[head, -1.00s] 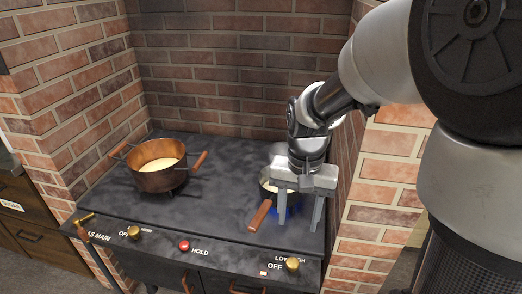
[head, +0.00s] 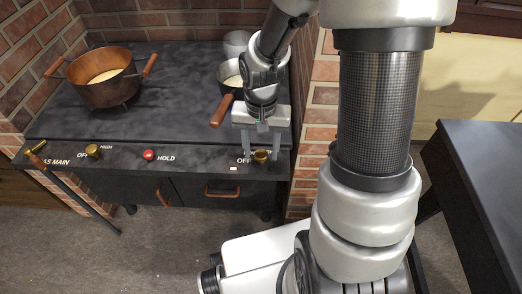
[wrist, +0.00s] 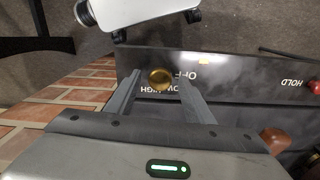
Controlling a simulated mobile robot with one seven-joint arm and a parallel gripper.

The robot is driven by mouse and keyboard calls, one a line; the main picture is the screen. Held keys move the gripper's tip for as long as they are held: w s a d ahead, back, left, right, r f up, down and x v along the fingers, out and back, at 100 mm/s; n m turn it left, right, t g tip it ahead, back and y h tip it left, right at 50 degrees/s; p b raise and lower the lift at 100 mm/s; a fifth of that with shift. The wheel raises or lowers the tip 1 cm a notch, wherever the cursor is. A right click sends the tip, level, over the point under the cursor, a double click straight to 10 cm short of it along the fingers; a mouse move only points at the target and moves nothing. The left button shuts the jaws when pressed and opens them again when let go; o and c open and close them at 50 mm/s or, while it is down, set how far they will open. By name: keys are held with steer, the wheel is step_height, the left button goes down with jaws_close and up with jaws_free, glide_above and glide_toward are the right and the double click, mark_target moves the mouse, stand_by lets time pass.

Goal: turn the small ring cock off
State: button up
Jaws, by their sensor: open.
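The small ring cock is a round brass knob (head: 261,156) at the right end of the stove's front panel, beside the OFF lettering. In the wrist view the knob (wrist: 160,79) appears between my two fingers. My gripper (head: 262,149) is open and points down at the panel, one finger on each side of the knob. Whether either finger touches it is unclear. My gripper (wrist: 159,91) holds nothing. The knob's exact pointing direction is too small to tell. A small dark pan (head: 227,75) stands behind my gripper, which partly hides it; no flame shows under it now.
A copper pot (head: 104,85) stands on the left of the stove top (head: 165,100). Along the panel are another brass knob (head: 92,151), a red HOLD button (head: 148,155) and a gas main lever (head: 38,147). The pan's wooden handle (head: 222,111) sticks out left of my gripper. A brick wall stands right.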

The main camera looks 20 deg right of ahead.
steer(key=shift+f, duration=0.1)
steer(key=c, duration=1)
steer(key=shift+c, duration=0.2)
steer(key=shift+n+p, duration=0.3)
steer(key=shift+n, duration=0.1)
steer(key=n+p, duration=0.2)
steer(key=n, duration=0.2)
steer(key=shift+n, duration=0.3)
steer(key=shift+n+p, duration=1.3)
steer(key=shift+n, duration=0.9)
steer(key=o, duration=1)
